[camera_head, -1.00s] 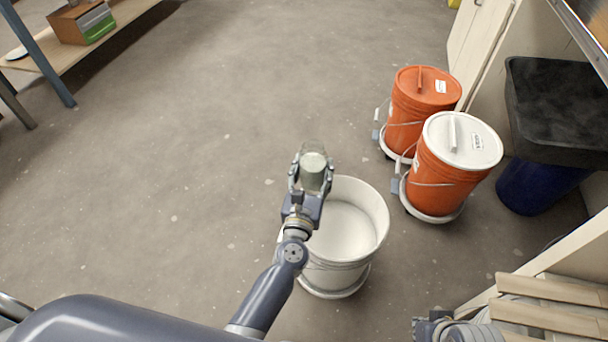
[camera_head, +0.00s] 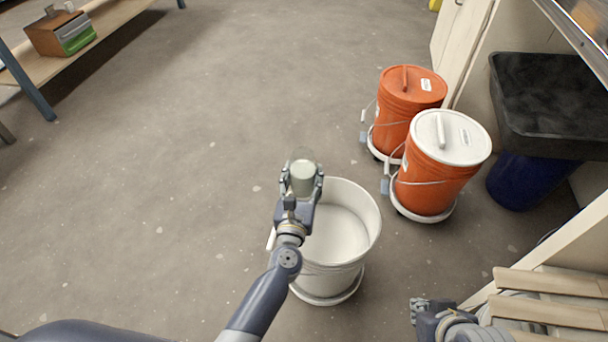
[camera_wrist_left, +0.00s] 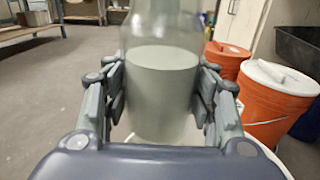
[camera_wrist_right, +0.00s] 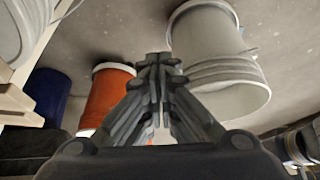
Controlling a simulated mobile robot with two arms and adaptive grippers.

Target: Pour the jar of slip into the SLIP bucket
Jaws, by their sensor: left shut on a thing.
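A clear glass jar (camera_head: 303,178) holds pale grey-green slip and looks roughly upright. My left gripper (camera_head: 301,186) is shut on it; the left wrist view shows a finger on each side of the jar (camera_wrist_left: 162,90). The jar is beside and above the left part of the rim of an open white bucket (camera_head: 368,215), which stands on a round white base. The bucket looks pale and empty inside. No label on it can be read. The white bucket also shows in the right wrist view (camera_wrist_right: 215,50). My right gripper (camera_head: 420,306) is shut and empty, low at the right.
Two orange buckets, one with an orange lid (camera_head: 412,82) and one with a white lid (camera_head: 452,135), stand right of the white bucket. A blue bin with a black top (camera_head: 550,100) and wooden slats (camera_head: 550,282) are farther right. Floor at left is clear.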

